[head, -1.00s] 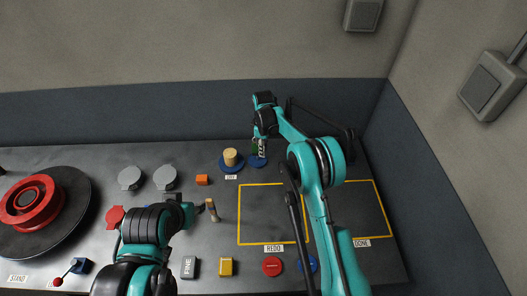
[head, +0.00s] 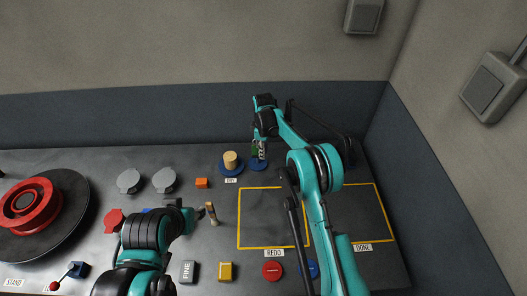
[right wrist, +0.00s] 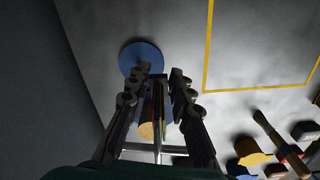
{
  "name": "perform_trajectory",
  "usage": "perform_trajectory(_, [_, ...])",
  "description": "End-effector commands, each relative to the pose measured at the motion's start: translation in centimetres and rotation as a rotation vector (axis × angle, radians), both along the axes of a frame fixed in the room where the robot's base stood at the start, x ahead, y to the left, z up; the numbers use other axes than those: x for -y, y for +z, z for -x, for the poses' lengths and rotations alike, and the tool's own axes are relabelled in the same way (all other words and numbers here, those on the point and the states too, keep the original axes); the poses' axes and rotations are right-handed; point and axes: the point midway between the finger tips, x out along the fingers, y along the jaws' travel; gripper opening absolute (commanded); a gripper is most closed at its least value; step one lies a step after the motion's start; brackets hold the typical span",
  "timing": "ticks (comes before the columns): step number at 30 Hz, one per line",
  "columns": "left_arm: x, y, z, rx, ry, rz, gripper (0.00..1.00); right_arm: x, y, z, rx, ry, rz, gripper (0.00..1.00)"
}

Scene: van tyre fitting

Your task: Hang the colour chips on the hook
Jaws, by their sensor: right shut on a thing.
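My right gripper (head: 259,140) is at the back of the bench, shut on the colour chips (head: 261,152), a narrow strip with green and pale parts. In the right wrist view the chips (right wrist: 157,100) show as thin coloured edges between the two fingers (right wrist: 157,82). They hang over or just beside a small blue disc (head: 258,165), which also shows in the right wrist view (right wrist: 140,52). I cannot make out a hook; the gripper may hide it. My left gripper (head: 188,212) is over the front left of the bench, with its fingers too unclear to judge.
A wooden cylinder (head: 231,159) stands on another blue disc, left of the chips. Two grey round lids (head: 164,180) and an orange block (head: 202,183) lie further left. Yellow outlined areas (head: 238,225) lie to the right. A red wheel (head: 28,207) sits at far left.

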Motion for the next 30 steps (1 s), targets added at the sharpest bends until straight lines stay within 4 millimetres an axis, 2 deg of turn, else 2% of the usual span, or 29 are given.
perform_trajectory(1, [0.0, 0.0, 0.0, 0.0, 0.0, 0.0, 0.4, 0.0, 0.0, 0.0, 0.0, 0.0, 0.0, 0.24])
perform_trajectory(3, [0.0, 0.0, 0.0, 0.0, 0.0, 0.0, 0.4, 0.0, 0.0, 0.0, 0.0, 0.0, 0.0, 0.42])
perform_trajectory(4, [0.0, 0.0, 0.0, 0.0, 0.0, 0.0, 0.4, 0.0, 0.0, 0.0, 0.0, 0.0, 0.0, 0.45])
perform_trajectory(13, [0.0, 0.1, 0.0, 0.0, 0.0, 0.0, 0.4, 0.0, 0.1, 0.0, 0.0, 0.0, 0.0, 0.45])
perform_trajectory(17, [0.0, 1.0, 0.0, 0.0, 0.0, 0.0, 0.4, 0.0, 0.8, 0.5, 0.0, 0.0, 0.0, 0.45])
perform_trajectory(19, [0.0, 1.5, 0.0, 0.0, 0.0, 0.0, 0.4, 0.0, 1.3, 1.3, 0.0, 0.001, 0.0, 0.45])
perform_trajectory(24, [0.0, -0.2, 0.0, 0.0, 0.0, 0.0, 0.4, -0.1, 0.9, 4.6, 0.0, 0.002, 0.0, 0.45])
perform_trajectory(30, [0.0, -0.8, 0.0, 0.0, 0.0, 0.0, 0.4, 0.0, 1.4, 8.8, 0.0, 0.001, 0.0, 0.45])
